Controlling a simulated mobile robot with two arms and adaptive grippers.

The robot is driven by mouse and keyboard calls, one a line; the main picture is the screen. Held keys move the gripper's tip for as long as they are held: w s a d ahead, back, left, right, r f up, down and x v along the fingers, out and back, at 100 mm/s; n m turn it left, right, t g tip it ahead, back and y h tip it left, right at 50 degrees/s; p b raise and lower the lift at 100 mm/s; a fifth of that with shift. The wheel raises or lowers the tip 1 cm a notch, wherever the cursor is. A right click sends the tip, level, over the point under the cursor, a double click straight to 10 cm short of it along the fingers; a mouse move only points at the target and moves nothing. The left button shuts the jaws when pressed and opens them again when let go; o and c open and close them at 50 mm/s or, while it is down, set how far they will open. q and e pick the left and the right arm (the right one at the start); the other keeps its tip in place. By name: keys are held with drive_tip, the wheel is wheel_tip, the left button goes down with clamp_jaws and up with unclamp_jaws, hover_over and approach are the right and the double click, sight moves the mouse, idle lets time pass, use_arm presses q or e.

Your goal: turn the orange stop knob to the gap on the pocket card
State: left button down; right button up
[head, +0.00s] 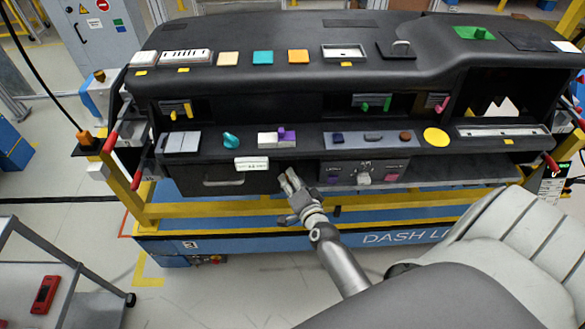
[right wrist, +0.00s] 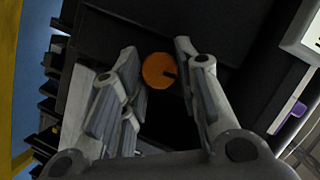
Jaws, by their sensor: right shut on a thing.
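The orange stop knob (right wrist: 158,71) shows in the right wrist view between the fingers of my right gripper (right wrist: 160,85), which is shut on it. Its round face has a dark mark toward the right side. In the head view the right gripper (head: 287,178) reaches to the dashboard's lower front edge and the knob is hidden there. A small white card (head: 252,164) with tiny print, perhaps the pocket card, sits just left of and above the gripper; its print and gap are too small to read. My left gripper is not in view.
A drawer front with a handle (head: 223,182) lies left of the gripper. A panel with a pale knob (head: 364,179) lies right of it. A teal knob (head: 230,139) and a purple-topped block (head: 281,134) sit on the ledge above. A grey seat (head: 530,225) stands at right.

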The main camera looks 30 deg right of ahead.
drive_tip(key=shift+n+g+p, duration=0.3)
drive_tip(key=shift+n+p, duration=0.3)
drive_tip(key=shift+p, duration=0.35)
drive_tip(key=o, duration=1)
drive_tip(key=v, duration=0.7)
drive_tip(key=shift+s+a, duration=0.25)
